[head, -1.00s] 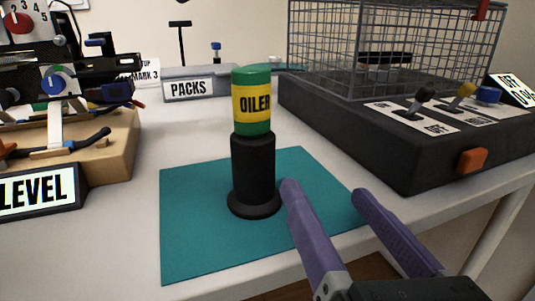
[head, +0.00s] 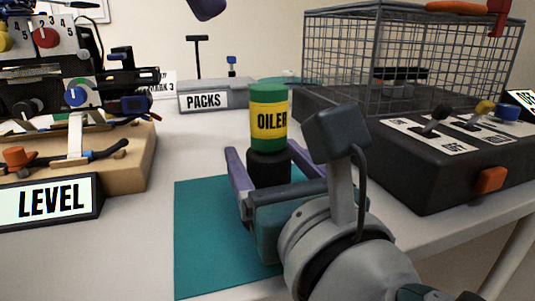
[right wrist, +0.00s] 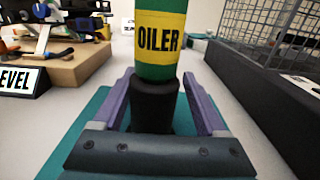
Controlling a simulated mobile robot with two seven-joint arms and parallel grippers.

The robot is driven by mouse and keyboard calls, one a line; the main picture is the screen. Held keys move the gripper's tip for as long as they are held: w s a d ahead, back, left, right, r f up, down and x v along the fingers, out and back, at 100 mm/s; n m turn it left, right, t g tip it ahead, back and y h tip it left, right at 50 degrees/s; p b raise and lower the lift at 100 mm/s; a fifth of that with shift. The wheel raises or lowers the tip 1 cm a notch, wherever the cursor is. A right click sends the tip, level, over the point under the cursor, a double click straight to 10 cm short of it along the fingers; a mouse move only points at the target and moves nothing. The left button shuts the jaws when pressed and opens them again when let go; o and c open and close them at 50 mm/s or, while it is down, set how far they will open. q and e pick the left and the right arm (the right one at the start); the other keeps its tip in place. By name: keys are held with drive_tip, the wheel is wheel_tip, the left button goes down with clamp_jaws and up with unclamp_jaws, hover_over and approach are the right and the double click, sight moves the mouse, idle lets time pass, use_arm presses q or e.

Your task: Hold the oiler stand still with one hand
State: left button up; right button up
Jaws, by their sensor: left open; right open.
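The oiler (head: 268,120), a green bottle with a yellow label, sits upright in the black oiler stand (head: 268,168) on a teal mat (head: 205,245). My right gripper (head: 264,150) comes in low from the right, its purple fingers open on either side of the stand. In the right wrist view the stand (right wrist: 154,105) is between the fingers, with a gap visible on each side. The stand's base is mostly hidden by my gripper. A purple fingertip of my left gripper (head: 206,8) shows at the top edge, high and apart from the stand; the rest is out of view.
A wooden block with devices (head: 130,160) and a LEVEL sign (head: 50,202) are at the left. A PACKS tray (head: 215,98) is behind. White table is clear left of the mat.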

sight(267, 86)
drive_tip(key=shift+w+a, duration=0.1)
drive_tip(key=shift+w, duration=0.2)
clamp_jaws()
use_arm(q)
drive_tip(key=shift+o, duration=1.2)
drive_tip(key=shift+d+r, duration=0.15)
drive_tip(key=shift+d, duration=0.05)
drive_tip(key=shift+o, duration=0.4)
drive_tip(key=shift+w+d+r+y, duration=0.2)
drive_tip(key=shift+d+r+y, duration=0.25)
drive_tip(key=shift+d+y, duration=0.15)
drive_tip(key=x, duration=1.2)
drive_tip(key=shift+s, duration=0.15)
